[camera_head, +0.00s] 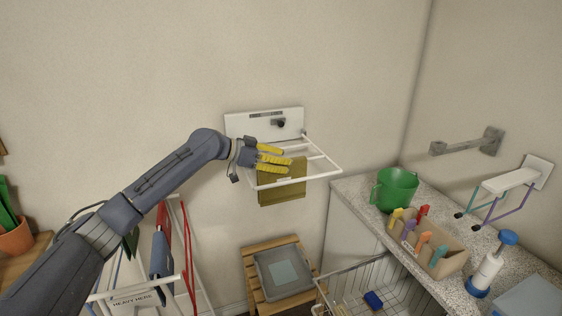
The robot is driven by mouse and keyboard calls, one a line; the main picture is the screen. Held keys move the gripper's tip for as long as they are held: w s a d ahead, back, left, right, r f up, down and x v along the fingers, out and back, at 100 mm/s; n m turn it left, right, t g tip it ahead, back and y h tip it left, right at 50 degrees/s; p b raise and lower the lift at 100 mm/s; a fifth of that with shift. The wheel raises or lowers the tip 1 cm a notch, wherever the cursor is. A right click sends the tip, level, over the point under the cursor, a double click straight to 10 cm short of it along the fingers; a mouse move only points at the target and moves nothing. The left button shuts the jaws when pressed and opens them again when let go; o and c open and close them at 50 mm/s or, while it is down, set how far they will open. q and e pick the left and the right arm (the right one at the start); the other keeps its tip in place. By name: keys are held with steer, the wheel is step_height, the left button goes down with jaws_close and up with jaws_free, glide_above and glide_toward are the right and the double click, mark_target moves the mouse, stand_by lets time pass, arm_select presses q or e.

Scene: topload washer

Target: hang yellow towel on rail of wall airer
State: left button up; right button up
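The yellow towel (284,192), an olive-yellow cloth, hangs down at the left part of the wall airer (325,160). The airer is a white plate on the wall with white rails standing out from it. The towel appears draped over a rail, but the exact rail is hard to tell. My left gripper (279,159), with yellow fingers, is right above the towel's top edge, among the rails. Its fingers are spread apart and point right. Whether they touch the cloth is unclear. My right gripper is not in view.
A speckled counter at right holds a green bucket (394,190), a box of coloured bottles (432,241) and a blue-white dispenser (487,273). Below are a wire basket (380,262) and a wooden stool (250,259). A drying rack (187,250) stands lower left.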

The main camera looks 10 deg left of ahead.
arm_select(q)
steer(key=shift+o, duration=1)
steer(key=shift+f, duration=0.1)
